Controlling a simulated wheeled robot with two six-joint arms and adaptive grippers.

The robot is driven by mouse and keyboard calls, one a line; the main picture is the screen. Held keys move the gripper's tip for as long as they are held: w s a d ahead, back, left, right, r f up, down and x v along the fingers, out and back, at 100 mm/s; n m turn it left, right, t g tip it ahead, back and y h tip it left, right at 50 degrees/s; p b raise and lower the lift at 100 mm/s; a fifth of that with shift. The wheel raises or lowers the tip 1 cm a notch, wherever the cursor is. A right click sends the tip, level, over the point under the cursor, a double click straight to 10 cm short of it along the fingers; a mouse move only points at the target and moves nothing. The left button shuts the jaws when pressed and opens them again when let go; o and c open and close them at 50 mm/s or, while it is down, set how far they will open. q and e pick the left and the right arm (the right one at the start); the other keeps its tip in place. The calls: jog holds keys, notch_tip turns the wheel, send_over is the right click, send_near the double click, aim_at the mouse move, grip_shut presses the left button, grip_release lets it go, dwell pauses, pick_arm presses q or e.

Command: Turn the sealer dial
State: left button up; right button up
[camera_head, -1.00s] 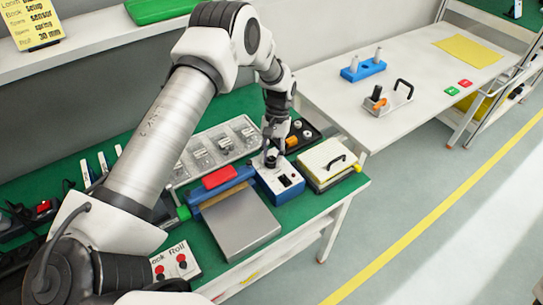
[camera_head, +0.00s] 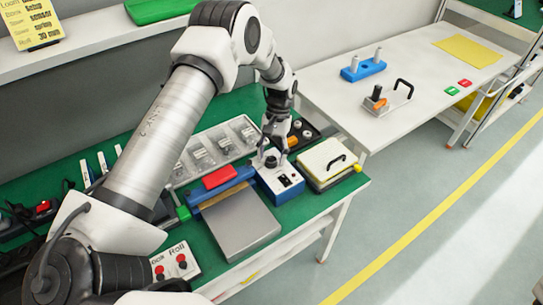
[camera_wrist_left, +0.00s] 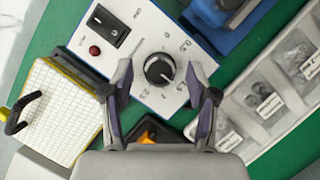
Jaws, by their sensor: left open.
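The sealer's control box (camera_head: 284,181) is white on top with blue sides and stands on the green bench mat. Its round black dial (camera_wrist_left: 159,70) shows in the left wrist view, with printed marks around it; the head view shows it (camera_head: 271,161) partly hidden by the gripper. A black switch (camera_wrist_left: 107,26) and a small red lamp (camera_wrist_left: 95,50) are on the same panel. My left gripper (camera_head: 271,150) points down just over the dial. In the left wrist view its fingers (camera_wrist_left: 158,80) are apart, one on each side of the dial, with visible gaps. My right gripper is not seen.
A blue sealer bar with a red block (camera_head: 219,177) and a grey plate (camera_head: 240,222) lie left of the box. A white pad with a black handle (camera_head: 327,159) stands close on its right. A tray of clear packets (camera_head: 213,148) lies behind.

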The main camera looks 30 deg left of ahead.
pick_arm(q)
jog(key=v, duration=1.1)
jog(key=shift+r, duration=0.25)
jog(key=shift+w, duration=0.1)
